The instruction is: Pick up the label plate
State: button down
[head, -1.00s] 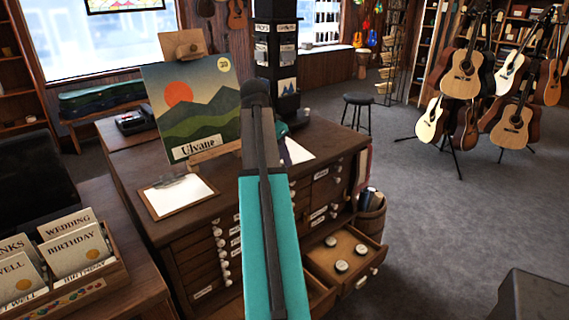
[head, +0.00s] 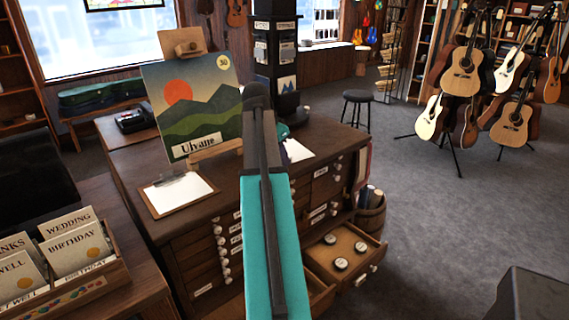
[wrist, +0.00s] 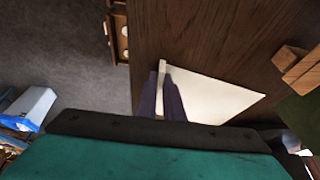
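A white plate-like piece (wrist: 215,95), which looks like the label plate, lies on the dark wooden cabinet top in the wrist view. It also shows in the head view (head: 298,150), partly behind my arm. My gripper (wrist: 164,82) has its dark purple fingers at the plate's left end, one on each side of a thin raised white edge. The fingers are close together; I cannot tell whether they press on it. In the head view my teal arm hides most of the gripper. A plate reading "Ulvane" (head: 197,146) is on the mountain painting.
The painting (head: 192,105) stands on a wooden easel left of my arm; a clipboard (head: 178,194) lies before it. A dark display tower (head: 276,55) stands behind. An open drawer (head: 368,252) with several round tins juts out right.

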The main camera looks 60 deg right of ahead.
jog(key=shift+r, duration=0.1)
dwell(0.3)
jog(key=shift+r+b, duration=0.6)
jog(key=shift+r, duration=1.1)
jog(key=s+a, duration=0.1)
jog(key=a, duration=0.1)
jog(key=shift+s+a, duration=0.3)
jog(key=shift+s, duration=0.05)
jog(key=s+a+r+b, duration=0.1)
jog(key=s+a+b, duration=0.1)
jog(key=s+a, duration=0.5)
jog(key=a, duration=0.3)
jog(key=shift+a+r, duration=0.2)
jog(key=shift+a, duration=0.15)
jog(key=shift+s, duration=0.1)
jog(key=shift+s, duration=0.15)
